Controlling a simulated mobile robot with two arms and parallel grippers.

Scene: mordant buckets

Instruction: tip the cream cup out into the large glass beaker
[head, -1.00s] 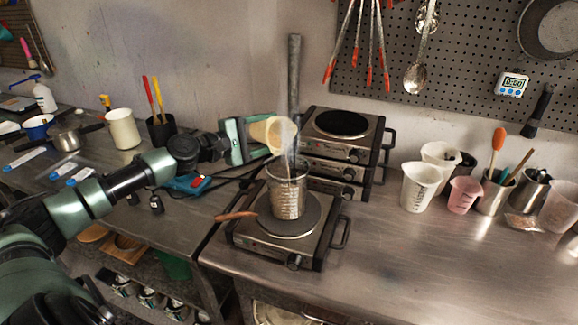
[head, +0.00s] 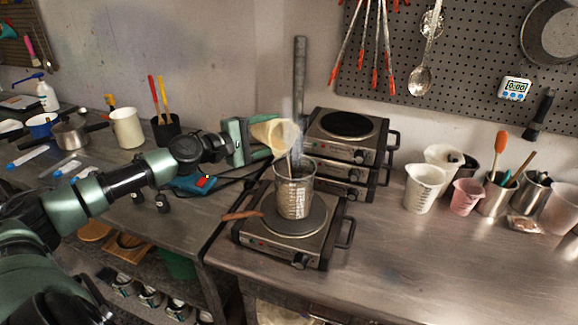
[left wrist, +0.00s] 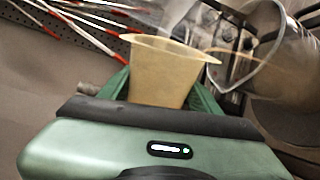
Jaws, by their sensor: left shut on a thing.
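The cream cup (head: 271,132) is in my left gripper (head: 250,140), which is shut on it. The cup is tipped, its mouth towards the right and down, above the rim of the large glass beaker (head: 294,196). In the left wrist view, the cup (left wrist: 163,72) sits between the green fingers, and the beaker (left wrist: 290,62) is at the upper right. A thin brownish streak runs from the cup's lip towards the beaker; I cannot tell whether it is pouring liquid or a rod. The cup's inside is hidden. My right gripper is out of view.
The beaker stands on a hot plate (head: 262,238) with a brown-handled thing beside it. Stacked hot plates (head: 374,150) stand close behind. A white beaker (head: 424,190) and pink cup (head: 466,197) stand right. The bench front right is clear.

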